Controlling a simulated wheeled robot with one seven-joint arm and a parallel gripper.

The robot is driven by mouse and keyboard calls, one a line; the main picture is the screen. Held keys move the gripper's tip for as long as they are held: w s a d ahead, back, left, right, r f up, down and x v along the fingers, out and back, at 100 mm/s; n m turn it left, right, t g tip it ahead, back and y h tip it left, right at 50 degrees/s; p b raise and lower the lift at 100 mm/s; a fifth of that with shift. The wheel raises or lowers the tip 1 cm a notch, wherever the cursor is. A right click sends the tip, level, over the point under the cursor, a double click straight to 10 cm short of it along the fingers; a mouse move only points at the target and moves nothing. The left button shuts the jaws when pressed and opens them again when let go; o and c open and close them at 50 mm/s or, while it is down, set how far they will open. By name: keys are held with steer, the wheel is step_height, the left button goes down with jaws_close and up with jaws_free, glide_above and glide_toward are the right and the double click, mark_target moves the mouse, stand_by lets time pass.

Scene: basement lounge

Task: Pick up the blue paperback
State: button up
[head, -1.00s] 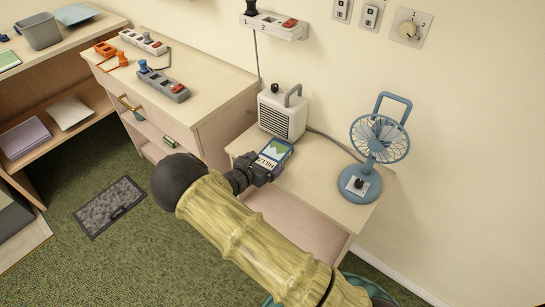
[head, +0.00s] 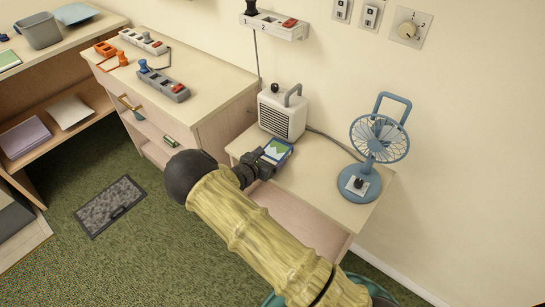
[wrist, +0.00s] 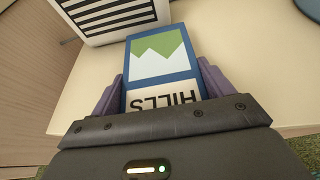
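The blue paperback (head: 276,152) lies near the left front edge of the small side table (head: 340,207). Its blue cover has a green and white hill picture and the word HILLS, seen upside down in the wrist view (wrist: 160,60). My gripper (head: 263,160) is at the near end of the paperback, low over the table. In the wrist view the two purple fingers (wrist: 161,75) stand wide apart, one beside each long edge of the book. They are very close to its sides; contact is not clear. The gripper body hides the book's near end.
A white heater-like box (head: 283,112) stands just behind the paperback. A blue fan (head: 372,145) stands to the right on the same table. A taller cabinet (head: 222,105) with switch boxes is at the left. Bare tabletop lies between book and fan.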

mark_target(269, 158)
steer(key=shift+c, duration=0.7)
steer(key=shift+r, duration=0.15)
step_height(269, 158, up, 18)
steer(key=shift+p, duration=0.4)
